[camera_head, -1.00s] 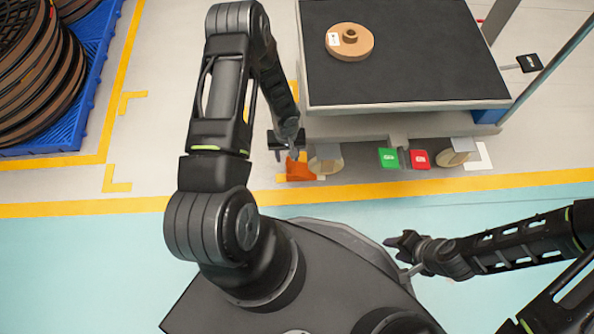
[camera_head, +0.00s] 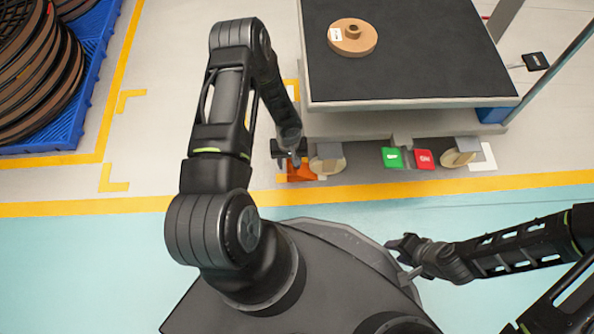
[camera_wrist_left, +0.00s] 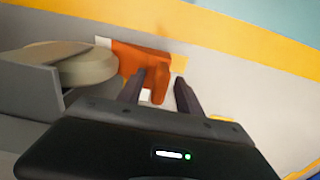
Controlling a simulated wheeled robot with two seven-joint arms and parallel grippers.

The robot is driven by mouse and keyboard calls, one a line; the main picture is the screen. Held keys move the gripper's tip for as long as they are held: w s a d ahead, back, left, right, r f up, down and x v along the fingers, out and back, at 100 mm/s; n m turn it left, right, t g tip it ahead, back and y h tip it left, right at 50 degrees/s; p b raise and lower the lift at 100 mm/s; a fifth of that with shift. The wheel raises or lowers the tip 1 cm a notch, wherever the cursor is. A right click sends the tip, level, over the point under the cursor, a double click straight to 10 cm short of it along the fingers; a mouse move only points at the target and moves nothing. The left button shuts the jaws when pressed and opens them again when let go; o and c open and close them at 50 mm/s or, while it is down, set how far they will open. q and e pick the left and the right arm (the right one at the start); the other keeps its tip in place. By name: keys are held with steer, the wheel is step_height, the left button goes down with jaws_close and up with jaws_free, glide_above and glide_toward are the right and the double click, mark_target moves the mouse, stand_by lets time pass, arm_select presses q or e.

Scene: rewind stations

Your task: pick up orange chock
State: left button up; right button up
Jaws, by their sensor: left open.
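The orange chock (camera_head: 301,174) is on the floor beside a cart wheel, partly hidden by my left gripper in the head view. In the left wrist view the orange chock (camera_wrist_left: 140,55) lies against the wheel, and its narrow upright part stands between my open fingers. My left gripper (camera_wrist_left: 161,84) has one finger on each side of that part; contact cannot be told. In the head view my left gripper (camera_head: 291,160) is low, right over the chock. My right gripper (camera_head: 402,258) is away to the lower right, small and apart from everything; its jaw state is unclear.
The cart (camera_head: 400,85) with a dark top carries a brown spool (camera_head: 353,37). Its wheel (camera_head: 328,160) is close to the chock. Green (camera_head: 393,158) and red (camera_head: 424,159) pedals stick out below. A blue pallet (camera_head: 85,125) with reels stands left. The floor between is clear.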

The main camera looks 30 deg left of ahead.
arm_select(q)
steer(key=shift+c, duration=0.4)
jaws_close()
stand_by(1.3)
